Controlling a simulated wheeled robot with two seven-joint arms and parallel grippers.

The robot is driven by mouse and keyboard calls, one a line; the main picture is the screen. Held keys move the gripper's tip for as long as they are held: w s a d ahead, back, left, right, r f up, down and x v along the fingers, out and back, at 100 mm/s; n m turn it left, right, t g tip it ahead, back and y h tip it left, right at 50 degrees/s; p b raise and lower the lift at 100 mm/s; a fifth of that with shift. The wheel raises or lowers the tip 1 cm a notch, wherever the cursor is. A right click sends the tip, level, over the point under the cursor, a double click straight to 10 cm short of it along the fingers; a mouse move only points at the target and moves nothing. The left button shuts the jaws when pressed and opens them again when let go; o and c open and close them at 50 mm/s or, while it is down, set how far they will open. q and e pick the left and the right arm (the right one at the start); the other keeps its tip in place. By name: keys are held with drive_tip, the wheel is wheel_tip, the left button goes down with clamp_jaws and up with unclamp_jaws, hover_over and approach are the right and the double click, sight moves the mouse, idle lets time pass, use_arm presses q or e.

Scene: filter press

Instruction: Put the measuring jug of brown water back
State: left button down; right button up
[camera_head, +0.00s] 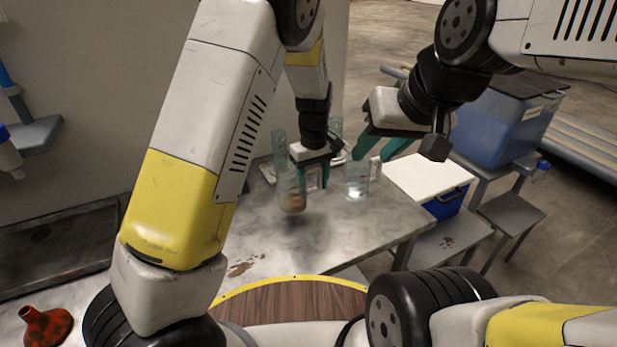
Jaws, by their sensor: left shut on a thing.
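The measuring jug of brown water (293,201) is a clear vessel with a little brown liquid at its bottom, over the metal table. My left gripper (312,178) is shut on the jug at its right side. A dark shadow lies below the jug, so it seems held slightly above the table. The gripper hides part of the jug. My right gripper (378,149) is open and appears empty, to the right, above the table's back edge.
A clear jug (356,182) with clear liquid stands close right on the metal table (330,235). A tall clear cylinder (280,152) stands behind. A white-lidded blue box (428,178), a large blue bin (500,130) and a red funnel (46,328) are around. The table's front middle is clear.

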sight(312, 192)
use_arm(q)
drive_tip(key=shift+w+a+f, duration=0.1)
drive_tip(key=shift+w+f, duration=0.05)
drive_tip(key=shift+f, duration=1.6)
drive_tip(key=shift+f, duration=0.1)
drive_tip(key=c, duration=0.6)
unclamp_jaws()
